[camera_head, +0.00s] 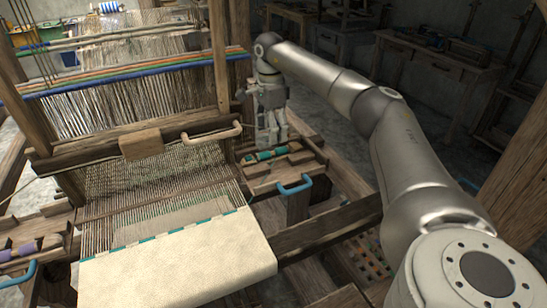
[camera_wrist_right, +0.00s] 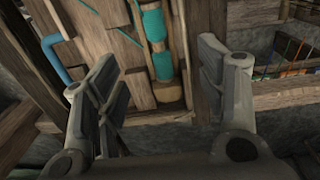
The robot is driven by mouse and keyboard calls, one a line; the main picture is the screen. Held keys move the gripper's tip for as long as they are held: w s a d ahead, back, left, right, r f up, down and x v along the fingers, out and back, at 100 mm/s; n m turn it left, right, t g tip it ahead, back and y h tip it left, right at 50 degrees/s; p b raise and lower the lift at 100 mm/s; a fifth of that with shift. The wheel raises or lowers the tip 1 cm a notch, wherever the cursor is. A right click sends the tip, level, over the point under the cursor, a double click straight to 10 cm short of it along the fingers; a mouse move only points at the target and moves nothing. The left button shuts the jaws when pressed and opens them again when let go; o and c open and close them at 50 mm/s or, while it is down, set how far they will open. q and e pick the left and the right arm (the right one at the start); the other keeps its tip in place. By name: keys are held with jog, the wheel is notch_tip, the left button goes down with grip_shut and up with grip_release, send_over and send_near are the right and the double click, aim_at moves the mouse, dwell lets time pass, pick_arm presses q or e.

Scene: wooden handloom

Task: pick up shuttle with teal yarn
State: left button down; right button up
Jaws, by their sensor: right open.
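The shuttle with teal yarn (camera_head: 265,155) lies in the wooden box on the right side of the loom. In the right wrist view the shuttle (camera_wrist_right: 157,45) shows teal windings on a wooden body, running up and down the picture between my fingers. My right gripper (camera_head: 272,141) points down just above the shuttle. In the right wrist view the right gripper (camera_wrist_right: 160,58) is open, with one finger to each side of the shuttle and nothing held. Contact cannot be told. My left gripper is not in view.
A blue handle (camera_head: 295,185) sticks out from the box front. The loom's wooden beater (camera_head: 140,143) and woven cream cloth (camera_head: 175,262) are to the left. Another shuttle with purple yarn (camera_head: 20,250) lies at the far left. Workbenches (camera_head: 435,65) stand behind.

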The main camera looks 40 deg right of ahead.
aim_at(274, 151)
notch_tip(274, 151, down, 2)
jog(key=shift+d+f, duration=0.1)
jog(key=f, duration=0.1)
jog(key=f+p, duration=0.1)
jog(key=f, duration=0.1)
jog(key=f+p, duration=0.1)
jog(key=shift+s+d+f, duration=0.1)
jog(key=shift+s+f, duration=0.25)
jog(key=shift+s, duration=0.05)
jog(key=shift+f, duration=0.4)
jog(key=shift+c, duration=0.3)
jog(key=c, duration=1.1)
jog(key=shift+r, duration=0.1)
